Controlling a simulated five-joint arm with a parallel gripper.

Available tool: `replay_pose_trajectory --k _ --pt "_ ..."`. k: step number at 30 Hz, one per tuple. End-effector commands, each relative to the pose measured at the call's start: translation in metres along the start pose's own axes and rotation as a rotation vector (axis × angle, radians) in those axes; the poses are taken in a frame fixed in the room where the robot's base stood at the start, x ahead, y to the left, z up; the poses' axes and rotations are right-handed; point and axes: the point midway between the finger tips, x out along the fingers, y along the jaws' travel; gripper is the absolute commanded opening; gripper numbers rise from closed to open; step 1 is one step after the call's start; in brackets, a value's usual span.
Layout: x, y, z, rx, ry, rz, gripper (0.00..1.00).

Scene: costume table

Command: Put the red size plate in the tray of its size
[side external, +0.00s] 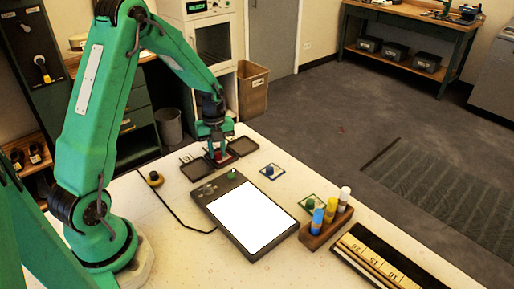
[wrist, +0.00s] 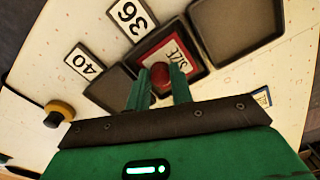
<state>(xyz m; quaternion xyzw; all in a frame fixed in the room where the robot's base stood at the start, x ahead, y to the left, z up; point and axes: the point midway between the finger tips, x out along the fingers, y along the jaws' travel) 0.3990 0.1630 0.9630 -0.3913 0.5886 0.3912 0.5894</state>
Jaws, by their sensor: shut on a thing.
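The red size plate (wrist: 168,58) shows a white face with the letters "SIZE" and a red knob (wrist: 160,76). My gripper (wrist: 162,82) is shut on this knob, one green finger on each side. The plate is over or in the middle dark tray (wrist: 184,32); I cannot tell whether it rests on the tray floor. A dark tray (wrist: 108,90) is to the left and another (wrist: 240,28) to the right. Cards "36" (wrist: 127,18) and "40" (wrist: 83,62) lie beside the trays. In the side view my gripper (side external: 216,156) points down over the plate (side external: 224,160).
A light box (side external: 250,221) with a bright panel lies in front of the trays. Plates with a blue knob (side external: 269,171) and a green knob (side external: 309,203) lie to its right. A wooden holder (side external: 325,227) with bottles and a ruler box (side external: 385,262) stand farther right. A yellow-black knob (side external: 154,179) is at left.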

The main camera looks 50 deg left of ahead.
Motion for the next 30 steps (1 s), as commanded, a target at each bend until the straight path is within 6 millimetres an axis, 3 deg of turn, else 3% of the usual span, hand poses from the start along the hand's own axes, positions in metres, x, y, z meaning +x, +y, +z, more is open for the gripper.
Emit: replay_pose_trajectory --k 1,4,20,30 --pt "0.001 0.0 0.0 0.0 0.0 0.0 0.24" --pt "0.001 0.0 0.0 0.0 0.0 0.0 0.44" --pt "-0.005 0.003 -0.001 -0.003 0.005 0.005 0.44" --pt "-0.044 0.0 0.001 -0.001 -0.002 -0.002 0.44"
